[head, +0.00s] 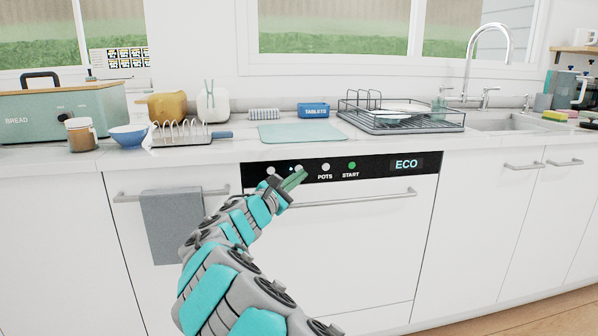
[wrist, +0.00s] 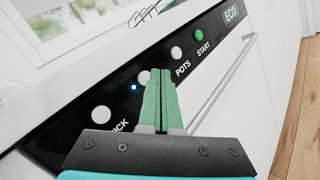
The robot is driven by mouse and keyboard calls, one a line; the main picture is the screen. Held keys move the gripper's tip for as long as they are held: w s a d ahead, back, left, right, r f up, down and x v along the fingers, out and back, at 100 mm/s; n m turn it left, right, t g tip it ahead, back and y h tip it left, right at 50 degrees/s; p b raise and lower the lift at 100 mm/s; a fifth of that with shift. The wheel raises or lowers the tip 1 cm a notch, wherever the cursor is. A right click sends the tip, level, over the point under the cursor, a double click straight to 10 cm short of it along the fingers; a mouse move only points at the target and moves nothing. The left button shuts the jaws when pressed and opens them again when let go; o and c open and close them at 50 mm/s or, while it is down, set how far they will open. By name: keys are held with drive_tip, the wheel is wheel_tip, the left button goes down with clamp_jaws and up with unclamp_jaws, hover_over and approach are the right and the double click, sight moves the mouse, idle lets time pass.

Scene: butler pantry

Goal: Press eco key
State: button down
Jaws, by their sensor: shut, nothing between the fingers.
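The dishwasher's black control panel (head: 375,166) carries a row of round keys. The second key from the left (head: 298,168) is white, and it also shows in the wrist view (wrist: 143,76). My gripper (head: 303,174) hides its label, so I cannot read it as the eco key. A small blue light (wrist: 134,87) glows left of it. The display (head: 405,164) reads ECO. My gripper's green fingers (wrist: 159,74) are shut and empty, with their tips at the second key's lower right edge. I cannot tell whether they touch it.
A white key (wrist: 101,115) with a partly hidden label is at the panel's left. The POTS key (head: 325,167) and green START key (head: 351,165) are to the right. A handle bar (head: 345,199) runs below. A grey towel (head: 171,225) hangs at left.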

drive_tip(key=s, duration=0.2)
drive_tip(key=s+d+b, duration=0.1)
drive_tip(key=s, duration=0.1)
drive_tip(key=shift+s+d+b, duration=0.2)
drive_tip(key=shift+s+b, duration=0.1)
drive_tip(key=shift+s, duration=0.1)
idle(0.7)
